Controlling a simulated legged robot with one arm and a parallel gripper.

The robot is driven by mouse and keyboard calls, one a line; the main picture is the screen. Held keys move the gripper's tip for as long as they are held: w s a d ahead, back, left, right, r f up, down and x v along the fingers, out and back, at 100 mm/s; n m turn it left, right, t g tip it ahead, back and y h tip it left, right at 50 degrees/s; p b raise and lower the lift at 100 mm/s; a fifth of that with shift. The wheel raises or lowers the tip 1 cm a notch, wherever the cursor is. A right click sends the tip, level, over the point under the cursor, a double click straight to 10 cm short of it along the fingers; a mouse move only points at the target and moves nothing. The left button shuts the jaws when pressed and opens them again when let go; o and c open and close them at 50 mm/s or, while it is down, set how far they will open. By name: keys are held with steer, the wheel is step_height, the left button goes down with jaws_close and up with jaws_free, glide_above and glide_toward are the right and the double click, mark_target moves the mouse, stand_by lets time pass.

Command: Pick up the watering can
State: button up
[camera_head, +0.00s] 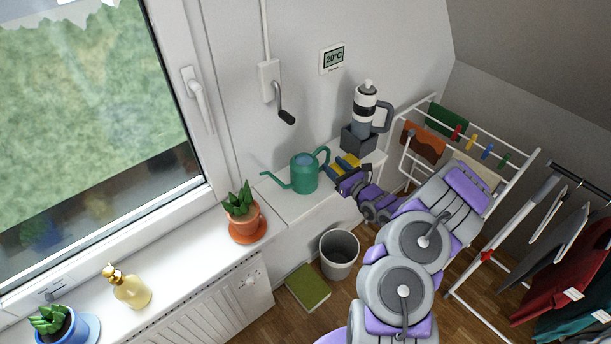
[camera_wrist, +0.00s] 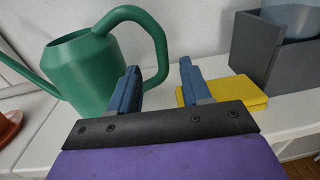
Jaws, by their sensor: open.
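The green watering can (camera_head: 304,174) stands upright on the white ledge, its long spout pointing left and its handle on the right. In the wrist view the can (camera_wrist: 85,75) is at the left, with its looped handle toward my gripper. My gripper (camera_head: 340,173) is beside the handle side of the can. In the wrist view my gripper (camera_wrist: 158,88) is open, with two blue fingers apart and nothing held between them. The left finger overlaps the lower handle in the picture; I cannot tell whether they touch.
A yellow cloth or sponge (camera_wrist: 224,91) lies just right of my fingers. A grey box (camera_head: 358,139) holding a pump flask (camera_head: 365,108) stands behind. A potted plant (camera_head: 244,220) is left of the can. A bin (camera_head: 339,254) stands on the floor below. A drying rack (camera_head: 520,172) is at right.

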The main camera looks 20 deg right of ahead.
steer(key=shift+w+a, duration=0.4)
steer(key=shift+w, duration=0.15)
steer(key=x, duration=0.2)
steer(key=d+b+x, duration=0.1)
steer(key=x, duration=0.1)
steer(key=shift+w, duration=0.35)
steer(key=shift+w+a, duration=0.2)
steer(key=shift+w, duration=0.1)
jaws_close()
